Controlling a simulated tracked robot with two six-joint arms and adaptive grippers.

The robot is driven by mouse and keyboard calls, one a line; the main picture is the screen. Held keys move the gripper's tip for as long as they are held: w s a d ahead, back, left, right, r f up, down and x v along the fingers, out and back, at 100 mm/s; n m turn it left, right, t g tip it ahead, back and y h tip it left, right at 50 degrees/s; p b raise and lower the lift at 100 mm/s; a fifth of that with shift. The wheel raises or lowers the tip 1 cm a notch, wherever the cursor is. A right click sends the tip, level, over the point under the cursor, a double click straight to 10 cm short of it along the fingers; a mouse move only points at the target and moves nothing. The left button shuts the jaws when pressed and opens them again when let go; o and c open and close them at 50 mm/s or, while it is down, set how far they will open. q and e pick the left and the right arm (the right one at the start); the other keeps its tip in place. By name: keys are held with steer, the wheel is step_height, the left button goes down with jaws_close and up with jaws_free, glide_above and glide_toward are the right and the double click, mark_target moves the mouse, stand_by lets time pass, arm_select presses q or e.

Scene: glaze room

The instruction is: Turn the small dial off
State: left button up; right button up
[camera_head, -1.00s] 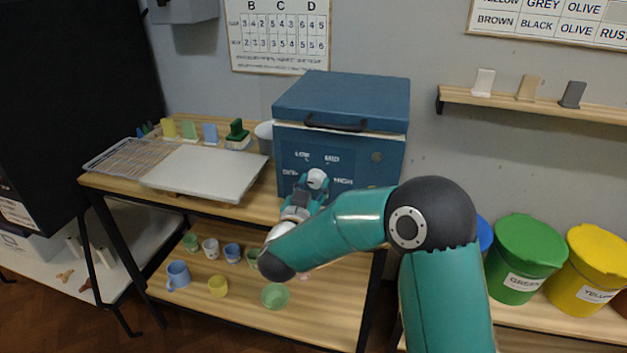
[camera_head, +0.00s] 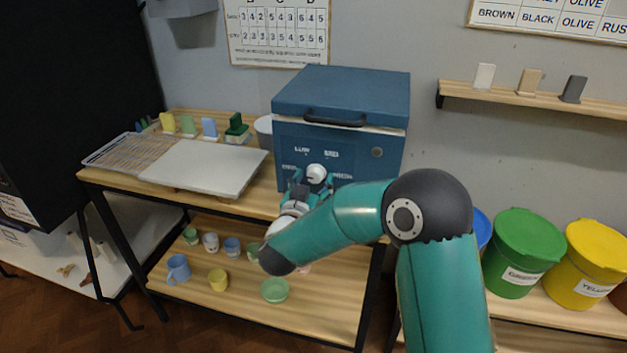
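The blue box-shaped kiln (camera_head: 340,97) stands on the right end of the wooden table, with its lid down. Its front panel carries blurred white lettering around the spot where my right gripper (camera_head: 309,182) is. The gripper is up against or just in front of this panel. A round white part (camera_head: 316,173) shows at the gripper; I cannot tell whether it is a dial or part of the gripper. A small round grey disc (camera_head: 376,152) sits on the panel's upper right. The fingertips are too small and covered to read. My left gripper is out of view.
A pale board (camera_head: 205,168) and a wire rack (camera_head: 125,154) lie left of the kiln. Several cups and bowls, among them a blue mug (camera_head: 178,268), stand on the lower shelf. Lidded green (camera_head: 520,250) and yellow (camera_head: 585,265) buckets stand at the right.

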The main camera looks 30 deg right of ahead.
steer(key=v, duration=1.2)
stand_by(0.3)
